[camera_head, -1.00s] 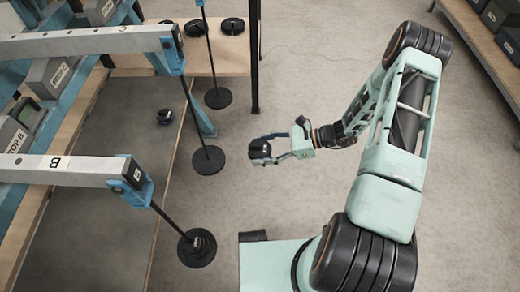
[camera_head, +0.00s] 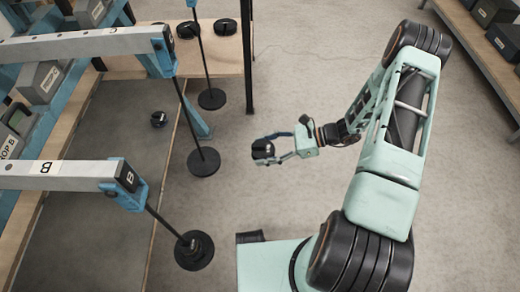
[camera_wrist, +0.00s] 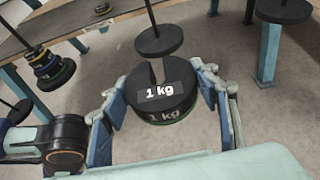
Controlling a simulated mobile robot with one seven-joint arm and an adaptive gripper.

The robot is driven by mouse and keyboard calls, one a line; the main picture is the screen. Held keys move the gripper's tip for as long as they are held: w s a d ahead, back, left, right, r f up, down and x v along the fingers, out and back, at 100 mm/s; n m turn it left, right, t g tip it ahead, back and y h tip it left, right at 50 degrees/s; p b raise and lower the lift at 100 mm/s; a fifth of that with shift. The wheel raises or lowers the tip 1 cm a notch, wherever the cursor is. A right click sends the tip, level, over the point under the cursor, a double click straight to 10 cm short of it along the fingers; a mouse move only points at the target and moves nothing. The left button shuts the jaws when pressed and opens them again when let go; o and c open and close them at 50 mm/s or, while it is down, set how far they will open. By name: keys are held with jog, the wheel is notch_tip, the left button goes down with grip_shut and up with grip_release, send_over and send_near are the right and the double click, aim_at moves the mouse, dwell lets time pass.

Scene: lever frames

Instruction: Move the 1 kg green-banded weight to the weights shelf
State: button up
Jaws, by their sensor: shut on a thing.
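The black 1 kg weight (camera_wrist: 163,92) is a slotted disc with a white "1 kg" label and a green band at its lower edge. My gripper (camera_wrist: 160,108) is shut on it, with one blue-grey finger against each side. In the head view the weight (camera_head: 263,149) is held in my gripper (camera_head: 271,147), clear of the hangers, over open floor.
Lever beams, one marked B (camera_head: 50,171), reach in from the left. Black hangers with round plates (camera_head: 203,162) hang from them. A dark post (camera_head: 248,60) stands at the shelf's right corner. A small dark object (camera_head: 158,119) lies on a grey surface. The floor (camera_head: 300,80) is clear.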

jog(key=shift+s+d+r+b, duration=0.15)
jog(key=shift+d+b, duration=0.25)
jog(key=shift+d, duration=1.9)
jog(key=w+d+r+m+t, duration=0.1)
jog(key=w+r+m+t, duration=0.1)
jog(key=r, duration=0.6)
jog(key=w+d+r+m+t+h, duration=0.1)
jog(key=w+r+m+t, duration=0.1)
jog(key=r, duration=0.7)
jog(key=w+d+r+m+t+h, duration=0.1)
jog(key=w+r+m+t, duration=0.1)
jog(key=r, duration=0.7)
jog(key=shift+w+d+t, duration=0.25)
jog(key=shift+d+t, duration=0.05)
jog(key=shift+t, duration=0.2)
